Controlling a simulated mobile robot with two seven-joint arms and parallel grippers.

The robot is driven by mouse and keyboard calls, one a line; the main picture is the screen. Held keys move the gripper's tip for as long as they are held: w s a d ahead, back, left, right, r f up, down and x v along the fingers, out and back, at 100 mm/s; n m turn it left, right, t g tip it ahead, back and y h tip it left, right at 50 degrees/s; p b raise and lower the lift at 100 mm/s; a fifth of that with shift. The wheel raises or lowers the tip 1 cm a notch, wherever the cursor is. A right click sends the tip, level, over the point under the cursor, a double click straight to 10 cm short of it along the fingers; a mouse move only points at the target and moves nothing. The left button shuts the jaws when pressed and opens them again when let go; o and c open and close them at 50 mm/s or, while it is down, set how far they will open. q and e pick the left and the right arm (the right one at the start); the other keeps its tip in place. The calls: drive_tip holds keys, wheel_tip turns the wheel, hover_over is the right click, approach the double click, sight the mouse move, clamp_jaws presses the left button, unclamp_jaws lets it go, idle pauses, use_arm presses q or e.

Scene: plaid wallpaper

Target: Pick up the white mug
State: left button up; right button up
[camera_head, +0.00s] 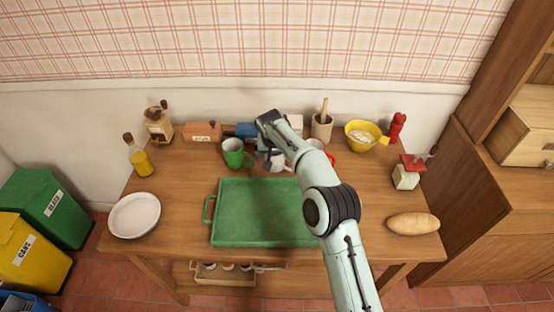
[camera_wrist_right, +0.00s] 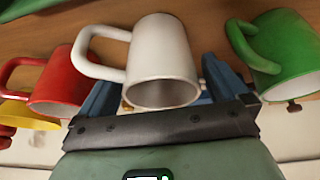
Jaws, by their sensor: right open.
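The white mug (camera_head: 276,163) stands on the wooden table behind the green tray, partly hidden by my right arm. In the right wrist view the white mug (camera_wrist_right: 160,65) fills the middle, its handle pointing left. My right gripper (camera_wrist_right: 165,88) is open, with one blue finger on either side of the mug's body. I cannot tell whether the fingers touch it. In the head view the fingers of my right gripper are mostly hidden by the arm. My left gripper is not in view.
A green mug (camera_head: 235,154) and a red mug (camera_head: 318,145) stand on either side of the white mug. The green tray (camera_head: 260,238) is empty in front. Boxes, a utensil pot (camera_head: 322,127) and a yellow bowl (camera_head: 362,128) line the back.

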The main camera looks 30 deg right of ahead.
drive_tip(key=c, duration=1)
drive_tip(key=shift+c, duration=0.2)
